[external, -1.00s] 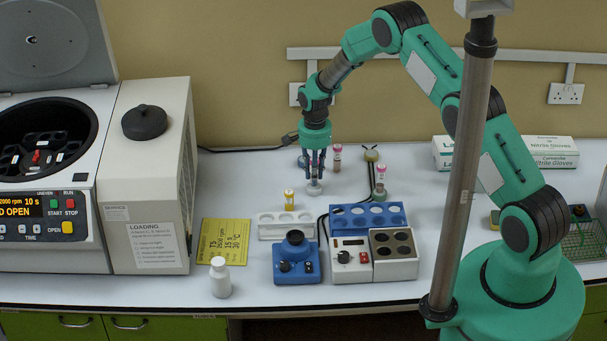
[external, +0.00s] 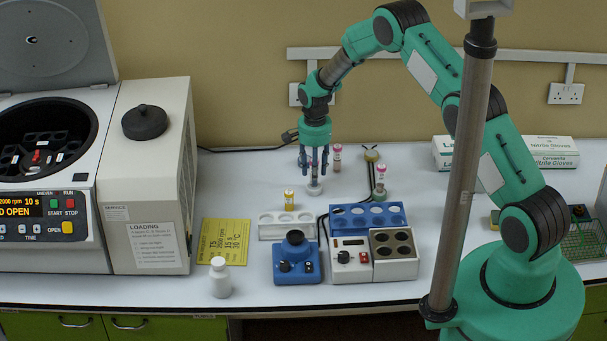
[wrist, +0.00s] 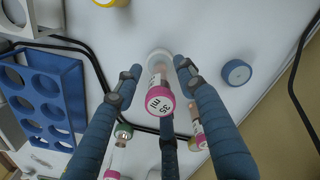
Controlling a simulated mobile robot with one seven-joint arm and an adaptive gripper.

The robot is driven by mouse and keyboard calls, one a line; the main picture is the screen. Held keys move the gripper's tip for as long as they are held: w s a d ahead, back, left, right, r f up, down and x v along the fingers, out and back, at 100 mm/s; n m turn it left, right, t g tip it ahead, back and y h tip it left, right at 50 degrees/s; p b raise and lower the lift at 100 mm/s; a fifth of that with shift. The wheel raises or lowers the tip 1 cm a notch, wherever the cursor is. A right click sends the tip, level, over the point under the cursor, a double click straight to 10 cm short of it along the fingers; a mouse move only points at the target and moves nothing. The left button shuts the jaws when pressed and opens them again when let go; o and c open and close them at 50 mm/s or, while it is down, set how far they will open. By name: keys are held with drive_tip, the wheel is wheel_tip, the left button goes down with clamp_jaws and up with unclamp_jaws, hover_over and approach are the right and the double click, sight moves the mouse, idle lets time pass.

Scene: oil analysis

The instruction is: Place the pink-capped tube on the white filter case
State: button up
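The pink-capped tube (wrist: 160,98), marked "35 ml", stands upright between my fingers in the wrist view. Its lower end is over the round white filter case (wrist: 157,55) and appears to rest on it. In the external view the white filter case (external: 314,189) lies on the bench directly below my gripper (external: 314,167), and the tube is mostly hidden by the fingers. My gripper's blue fingers are spread around the tube, with visible gaps between them and it in the wrist view (wrist: 162,95).
Another pink-capped tube (external: 337,157) stands right of my gripper. One stands on a green case (external: 379,193). A blue-topped case (wrist: 237,72) is close by.

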wheel_tip(320, 180, up, 11)
drive_tip(key=shift+f+b, duration=0.1)
drive_tip(key=shift+b, duration=0.8)
drive_tip(key=shift+r, duration=0.2)
idle(0.3)
